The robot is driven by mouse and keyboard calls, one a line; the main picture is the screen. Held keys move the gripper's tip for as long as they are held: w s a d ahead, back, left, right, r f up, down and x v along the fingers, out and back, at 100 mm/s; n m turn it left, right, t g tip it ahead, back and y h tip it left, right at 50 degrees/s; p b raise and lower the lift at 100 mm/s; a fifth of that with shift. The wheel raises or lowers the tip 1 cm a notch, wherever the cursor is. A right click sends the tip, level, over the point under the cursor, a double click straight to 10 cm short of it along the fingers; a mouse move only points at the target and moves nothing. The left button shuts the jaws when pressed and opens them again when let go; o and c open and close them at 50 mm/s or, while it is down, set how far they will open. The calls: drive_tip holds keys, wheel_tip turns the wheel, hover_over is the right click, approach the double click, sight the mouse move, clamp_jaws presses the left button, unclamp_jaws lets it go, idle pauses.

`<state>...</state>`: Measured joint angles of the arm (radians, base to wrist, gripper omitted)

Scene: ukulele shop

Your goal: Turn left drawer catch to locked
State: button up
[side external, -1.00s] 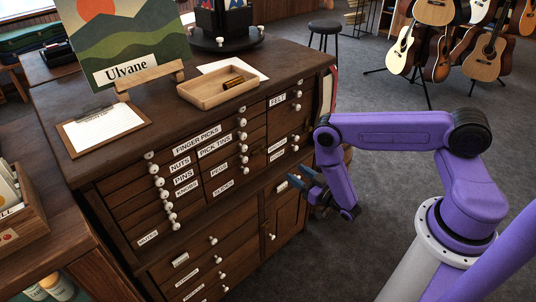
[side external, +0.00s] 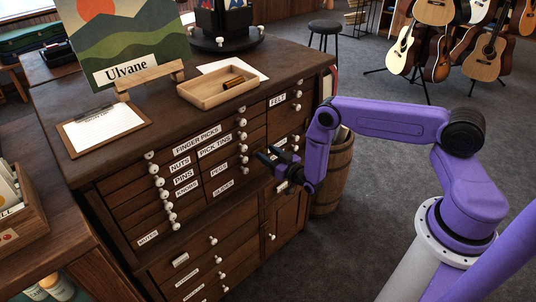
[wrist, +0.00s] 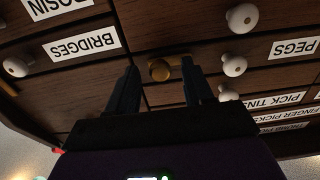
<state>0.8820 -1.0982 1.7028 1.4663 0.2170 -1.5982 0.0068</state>
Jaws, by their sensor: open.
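A small brass catch (wrist: 159,70) shows in the wrist view on the dark wooden drawer front, with a short bar reaching to the right in that view. It lies between the tips of my open gripper (wrist: 160,66), and I cannot tell whether either finger touches it. In the side external view my gripper (side external: 268,154) is at the front of the drawer cabinet (side external: 130,184), right of the PEGS and SLIDES labels. The catch cannot be made out there. I cannot tell from the views whether this is the left catch.
White knobs (wrist: 234,65) stick out close beside my right finger in the wrist view, where labels appear upside down. A BRIDGES label (wrist: 82,43) is on the other side. A wooden barrel (side external: 332,180) stands right of the cabinet. A tray (side external: 217,91) sits on top.

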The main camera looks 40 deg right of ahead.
drive_tip(key=shift+w, duration=0.3)
clamp_jaws()
